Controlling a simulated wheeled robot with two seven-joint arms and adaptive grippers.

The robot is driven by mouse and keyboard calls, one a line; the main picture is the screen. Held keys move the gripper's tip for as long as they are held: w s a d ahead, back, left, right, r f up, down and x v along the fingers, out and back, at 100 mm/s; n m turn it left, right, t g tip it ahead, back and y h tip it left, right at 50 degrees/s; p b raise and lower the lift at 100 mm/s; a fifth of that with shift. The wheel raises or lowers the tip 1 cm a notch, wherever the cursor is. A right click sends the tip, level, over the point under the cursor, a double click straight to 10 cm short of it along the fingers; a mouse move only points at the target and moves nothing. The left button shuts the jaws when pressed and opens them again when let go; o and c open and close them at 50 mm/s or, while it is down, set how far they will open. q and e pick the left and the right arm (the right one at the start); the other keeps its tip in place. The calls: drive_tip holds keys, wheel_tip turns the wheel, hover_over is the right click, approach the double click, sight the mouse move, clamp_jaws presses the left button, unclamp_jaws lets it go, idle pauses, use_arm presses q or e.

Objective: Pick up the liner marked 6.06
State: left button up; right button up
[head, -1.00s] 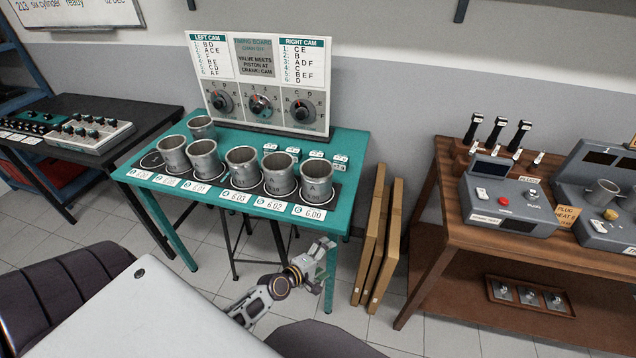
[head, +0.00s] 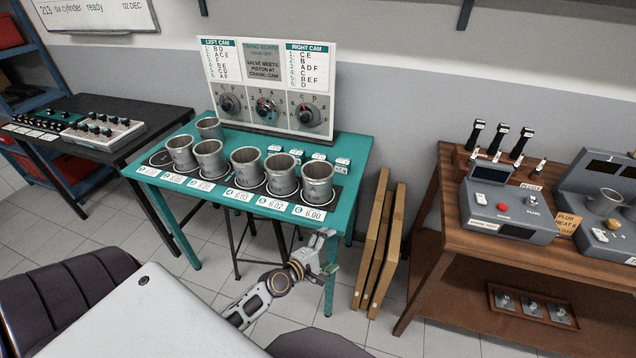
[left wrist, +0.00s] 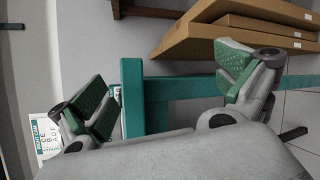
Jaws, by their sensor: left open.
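Several grey metal liners stand upright in a row on the teal table (head: 350,172), with number cards along its front edge. The card 6.00 (head: 308,212) is under the rightmost liner (head: 317,182); the cards 6.02 and 6.03 are further left. I cannot read 6.06 on any liner or card; the leftmost cards (head: 147,171) are too small. My left gripper (head: 325,256) is open and empty, in front of the table's right front corner, apart from the liners. It also shows in the left wrist view (left wrist: 172,92).
The leftmost ring (head: 160,159) on the table is empty. A timing board (head: 266,88) stands behind the liners. Flat brown boxes (head: 383,250) lean right of the table. A wooden bench (head: 450,210) with devices stands at the right, and a black table at the left.

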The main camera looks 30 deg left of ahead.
use_arm(q)
drive_tip(key=a+r+n+t+y, duration=0.1)
drive_tip(key=a+r+n, duration=0.1)
drive_tip(key=n, duration=0.1)
drive_tip(key=w+a+r+n+t+y, duration=0.1)
drive_tip(key=a+r+n, duration=0.1)
drive_tip(key=r+n, duration=0.1)
drive_tip(key=w+a+r+n+y, duration=0.1)
drive_tip(key=a+r+n, duration=0.1)
drive_tip(key=r+n, duration=0.1)
drive_tip(key=shift+r+t, duration=0.15)
drive_tip(key=shift+t, duration=0.25)
drive_tip(key=n+y, duration=0.4)
drive_tip(key=n, duration=0.5)
approach(311, 185)
drive_tip(key=w, duration=0.1)
drive_tip(key=shift+w+a+p, duration=0.15)
drive_tip(key=shift+w+a, duration=0.15)
drive_tip(key=shift+w, duration=1.15)
drive_tip(key=shift+w+a+p, duration=0.2)
drive_tip(key=shift+w+a, duration=0.05)
drive_tip(key=shift+w, duration=1.2)
drive_tip(key=shift+w+a+p, duration=0.15)
drive_tip(key=shift+w+a, duration=0.15)
drive_tip(key=shift+w, duration=1.25)
drive_tip(key=shift+w, duration=0.1)
